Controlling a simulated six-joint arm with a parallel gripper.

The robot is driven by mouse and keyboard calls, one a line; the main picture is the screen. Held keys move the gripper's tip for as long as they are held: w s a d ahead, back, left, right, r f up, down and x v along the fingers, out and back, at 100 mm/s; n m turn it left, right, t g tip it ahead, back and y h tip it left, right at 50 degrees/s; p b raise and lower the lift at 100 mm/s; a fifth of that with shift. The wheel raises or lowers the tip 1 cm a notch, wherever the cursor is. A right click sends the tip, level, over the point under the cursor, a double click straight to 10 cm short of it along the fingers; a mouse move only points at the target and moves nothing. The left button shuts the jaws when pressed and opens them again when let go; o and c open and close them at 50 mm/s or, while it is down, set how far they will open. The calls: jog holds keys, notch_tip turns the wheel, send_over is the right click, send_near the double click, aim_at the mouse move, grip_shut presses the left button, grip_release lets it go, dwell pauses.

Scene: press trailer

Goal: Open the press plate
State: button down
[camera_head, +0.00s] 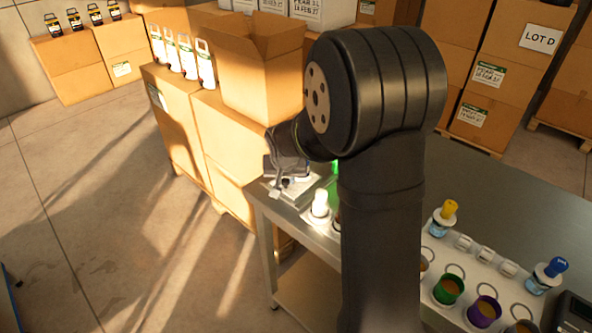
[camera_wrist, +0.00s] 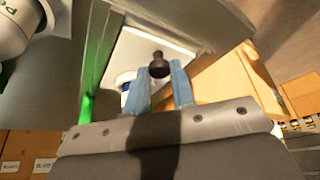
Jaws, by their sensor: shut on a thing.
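My gripper (camera_wrist: 166,76) shows in the wrist view with its two pale blue fingers on either side of a black knob (camera_wrist: 157,57). The fingers are shut on the knob. Behind the knob is the pale press plate (camera_wrist: 135,48), with a grey metal frame around it and a green bar (camera_wrist: 87,106) at its left. In the head view my gripper (camera_head: 284,182) is at the press (camera_head: 297,190) on the table's left corner. My arm hides much of the press there, and I cannot tell the plate's angle.
A metal table (camera_head: 520,205) carries a white rack (camera_head: 478,272) with several coloured cups and droppers. A white bottle (camera_head: 320,203) stands close to the press. An open cardboard box (camera_head: 262,80) sits on stacked cartons just behind my gripper. Open floor lies at the left.

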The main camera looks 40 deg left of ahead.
jog(key=c, duration=1.2)
grip_release()
jog(key=shift+s+r, duration=0.1)
jog(key=shift+r, duration=0.05)
jog(key=v, duration=1.7)
jog(key=x, duration=1.7)
